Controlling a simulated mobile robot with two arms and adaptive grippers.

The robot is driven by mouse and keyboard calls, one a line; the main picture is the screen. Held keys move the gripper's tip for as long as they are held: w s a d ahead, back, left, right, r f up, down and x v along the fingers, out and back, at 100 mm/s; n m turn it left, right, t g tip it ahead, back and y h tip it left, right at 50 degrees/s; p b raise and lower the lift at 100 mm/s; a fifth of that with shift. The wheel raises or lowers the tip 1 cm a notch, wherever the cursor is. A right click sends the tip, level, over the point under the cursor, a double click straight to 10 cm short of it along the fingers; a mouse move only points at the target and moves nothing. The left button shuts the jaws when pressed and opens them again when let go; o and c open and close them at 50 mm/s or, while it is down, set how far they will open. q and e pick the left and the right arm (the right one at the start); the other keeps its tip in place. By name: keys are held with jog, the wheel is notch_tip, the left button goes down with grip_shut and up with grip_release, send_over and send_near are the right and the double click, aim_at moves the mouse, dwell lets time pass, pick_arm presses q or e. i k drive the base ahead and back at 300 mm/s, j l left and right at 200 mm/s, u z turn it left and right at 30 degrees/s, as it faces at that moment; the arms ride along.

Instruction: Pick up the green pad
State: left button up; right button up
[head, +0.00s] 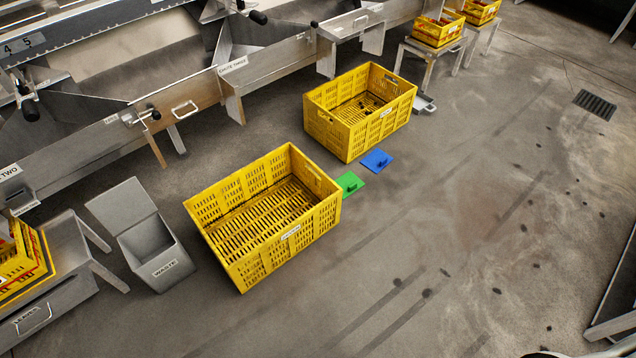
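The green pad (349,184) lies flat on the concrete floor, between the two large yellow crates. A small dark raised part shows on its top. The nearer yellow crate's right corner stands close to its left side and may hide part of it. A similar blue pad (377,160) lies just behind it to the right, beside the farther crate. Neither of my grippers shows in the head view.
The nearer yellow crate (290,243) looks empty; the farther one (382,128) holds a few small dark items. A grey waste bin (166,262) stands left, before the metal machine (262,68). The floor to the right is mostly open, with scattered dark spots.

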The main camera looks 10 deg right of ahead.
aim_at(350, 182)
jog(key=i+l+u, duration=0.35)
jog(key=l+u, duration=0.15)
jog(key=l, duration=0.2)
jog(key=i+l+u, duration=0.2)
jog(key=l, duration=0.15)
jog(key=l+u, duration=0.25)
jog(key=l, duration=0.15)
